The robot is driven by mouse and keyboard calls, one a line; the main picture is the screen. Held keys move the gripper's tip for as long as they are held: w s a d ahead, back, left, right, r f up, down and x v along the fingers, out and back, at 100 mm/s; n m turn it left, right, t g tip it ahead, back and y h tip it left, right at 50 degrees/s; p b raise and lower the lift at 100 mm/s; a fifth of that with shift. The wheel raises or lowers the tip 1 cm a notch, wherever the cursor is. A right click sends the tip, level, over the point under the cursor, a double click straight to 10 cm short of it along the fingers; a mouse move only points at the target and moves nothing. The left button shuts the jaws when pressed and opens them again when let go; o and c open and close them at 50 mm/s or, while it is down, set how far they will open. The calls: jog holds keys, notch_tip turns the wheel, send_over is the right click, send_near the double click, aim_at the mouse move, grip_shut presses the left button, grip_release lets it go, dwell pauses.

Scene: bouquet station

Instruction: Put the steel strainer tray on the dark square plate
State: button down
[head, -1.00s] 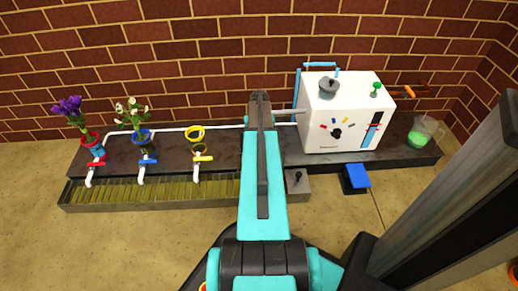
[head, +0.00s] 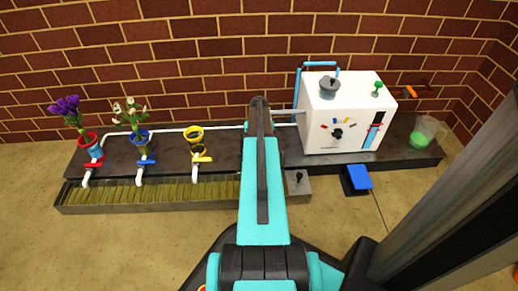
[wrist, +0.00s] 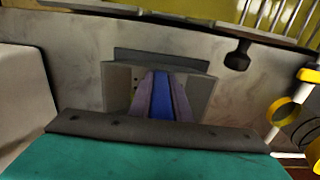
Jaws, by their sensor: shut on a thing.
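My gripper (wrist: 161,92) shows in the wrist view, its narrow purple-grey fingers close together with a blue strip between them. They are shut on a grey steel piece (wrist: 200,95) with a darker back edge. It looks like the strainer tray, but its slats or mesh are not visible. Behind it lies a grey metal panel (wrist: 60,50) with a black knob (wrist: 237,55). In the head view my arm hides the gripper and what it holds. I cannot make out the dark square plate for certain.
A long slatted trough (head: 150,205) runs along the front of the dark counter (head: 400,160). Potted flowers (head: 128,118), taps and a yellow ring (head: 194,133) are at left. A white machine (head: 345,110), a blue pedal (head: 357,177) and a green-filled beaker (head: 425,133) are at right.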

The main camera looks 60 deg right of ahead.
dwell(0.3)
jog(key=c, duration=1.6)
grip_release()
jog(key=shift+f, duration=0.1)
jog(key=shift+c, duration=0.2)
notch_tip(320, 180, up, 12)
jog(key=p, duration=0.5)
jog(key=shift+p, duration=0.3)
jog(key=shift+r, duration=0.2)
